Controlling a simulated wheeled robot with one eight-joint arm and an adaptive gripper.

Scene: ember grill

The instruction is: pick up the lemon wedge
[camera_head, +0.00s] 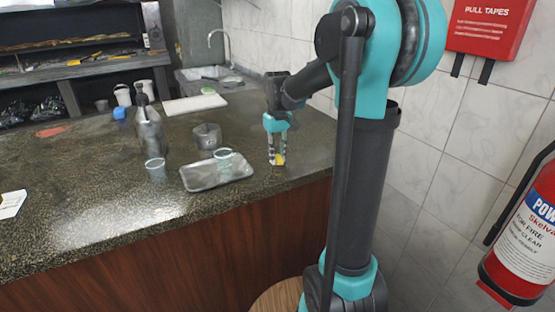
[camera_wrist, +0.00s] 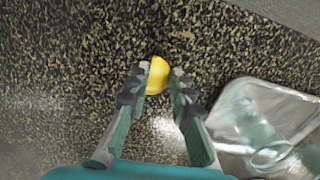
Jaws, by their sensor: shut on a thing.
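The yellow lemon wedge (camera_wrist: 157,75) is between the fingertips of my gripper (camera_wrist: 159,86) in the wrist view. My gripper is shut on it, with a finger against each side. In the head view my gripper (camera_head: 278,160) points down at the counter near its right end, and the lemon wedge (camera_head: 280,159) shows as a small yellow patch at the fingertips. I cannot tell whether the wedge touches the counter or is just above it.
A metal tray (camera_head: 190,181) with a clear glass (camera_head: 223,154) on it lies left of my gripper. A metal pot (camera_head: 207,136), another glass (camera_head: 155,168) and a bottle (camera_head: 150,135) stand farther left on the speckled counter (camera_head: 100,215). A tiled wall is at right.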

